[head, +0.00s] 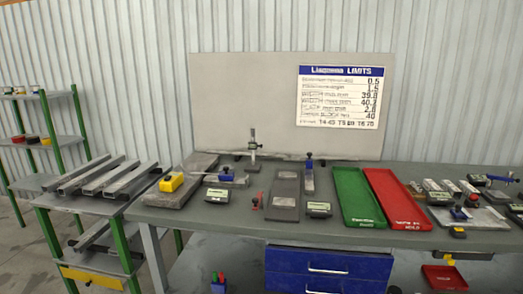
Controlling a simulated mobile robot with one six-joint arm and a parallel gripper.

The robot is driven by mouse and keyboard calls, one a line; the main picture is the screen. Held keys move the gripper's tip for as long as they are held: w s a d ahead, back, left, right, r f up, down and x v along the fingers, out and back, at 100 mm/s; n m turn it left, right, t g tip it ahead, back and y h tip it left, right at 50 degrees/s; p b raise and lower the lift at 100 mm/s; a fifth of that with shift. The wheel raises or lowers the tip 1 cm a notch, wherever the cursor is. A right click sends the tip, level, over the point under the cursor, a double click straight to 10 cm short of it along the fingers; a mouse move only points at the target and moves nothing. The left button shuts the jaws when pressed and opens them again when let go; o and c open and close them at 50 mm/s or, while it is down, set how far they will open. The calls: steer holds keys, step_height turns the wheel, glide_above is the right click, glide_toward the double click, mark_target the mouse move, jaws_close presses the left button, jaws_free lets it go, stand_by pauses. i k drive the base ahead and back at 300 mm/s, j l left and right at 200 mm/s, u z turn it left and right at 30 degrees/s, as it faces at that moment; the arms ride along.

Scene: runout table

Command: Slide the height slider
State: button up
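An upright height gauge (253,147) with a thin post and a small dark slider block stands near the back of the grey table. A second upright stand (309,176) with a blue top part stands to its right, beside a dark plate. I cannot tell for sure which one carries the height slider; both are small in this view. My gripper is not in view.
The table (330,236) holds a dark slab (181,182), a yellow block (171,182), a green tray (357,197), a red tray (396,198) and small instruments. Blue drawers (330,275) are below. A side bench (60,199) with metal bars stands left.

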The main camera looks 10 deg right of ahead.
mark_target(254, 146)
steer(key=i+j+z, duration=0.25)
steer(key=i+j, duration=0.4)
steer(key=i, duration=0.2)
steer(key=i+j+z, duration=0.25)
steer(key=i+j, duration=0.55)
